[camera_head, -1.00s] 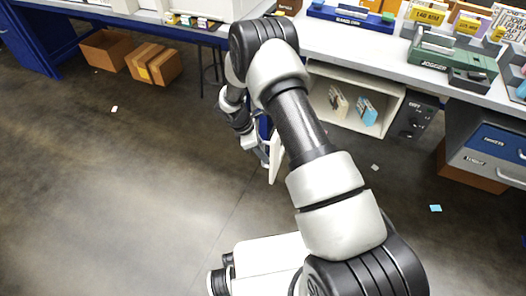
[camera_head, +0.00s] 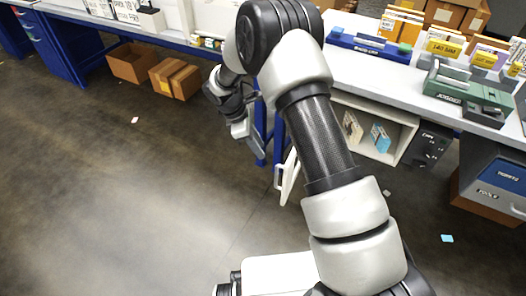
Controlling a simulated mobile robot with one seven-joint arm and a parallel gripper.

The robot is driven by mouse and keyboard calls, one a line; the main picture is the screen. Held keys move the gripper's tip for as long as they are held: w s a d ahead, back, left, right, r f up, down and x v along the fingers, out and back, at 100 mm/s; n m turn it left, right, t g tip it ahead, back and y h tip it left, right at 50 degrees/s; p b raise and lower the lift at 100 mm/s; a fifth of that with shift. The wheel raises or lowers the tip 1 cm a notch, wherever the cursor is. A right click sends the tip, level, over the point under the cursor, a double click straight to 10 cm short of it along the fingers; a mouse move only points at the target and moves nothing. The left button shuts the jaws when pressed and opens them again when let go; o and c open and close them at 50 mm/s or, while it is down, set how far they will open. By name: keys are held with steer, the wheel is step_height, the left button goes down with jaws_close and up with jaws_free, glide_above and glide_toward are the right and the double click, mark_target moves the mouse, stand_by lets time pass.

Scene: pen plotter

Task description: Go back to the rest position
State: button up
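My arm rises from the bottom right of the head view, bends at a large black joint near the top, and folds down to the left. My gripper (camera_head: 243,132) hangs at the end of the arm, in front of the bench's lower edge and above the floor.
A long white-topped bench (camera_head: 350,62) runs across the back, with a green jogger (camera_head: 467,92) and a blue tray (camera_head: 368,45) on it. Cardboard boxes (camera_head: 133,65) stand on the floor at left. A drawer cabinet (camera_head: 490,178) stands at right. The floor (camera_head: 110,210) at front left is clear.

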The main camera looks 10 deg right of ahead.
steer(key=shift+a+r, duration=0.1)
steer(key=shift+r, duration=0.05)
stand_by(0.3)
steer(key=s+d+r+m+t+y, duration=0.1)
steer(key=s+d+r+m, duration=0.15)
steer(key=r, duration=0.55)
steer(key=s+d+r+m, duration=0.2)
steer(key=s+r+m, duration=0.15)
steer(key=r, duration=0.55)
steer(key=s+d+r+m+t+y, duration=0.1)
steer(key=s+d+r+m, duration=0.25)
steer(key=r, duration=0.45)
steer(key=s+d+r+m+t+y, duration=0.15)
steer(key=s+r+m, duration=0.25)
steer(key=s, duration=0.6)
steer(key=s+r+m+t+y, duration=0.1)
steer(key=s+r+m+t, duration=0.25)
steer(key=s, duration=0.55)
step_height(320, 180, up, 21)
steer(key=g+p, duration=0.1)
steer(key=p, duration=2)
steer(key=shift+w+m, duration=0.2)
steer(key=shift+m, duration=0.1)
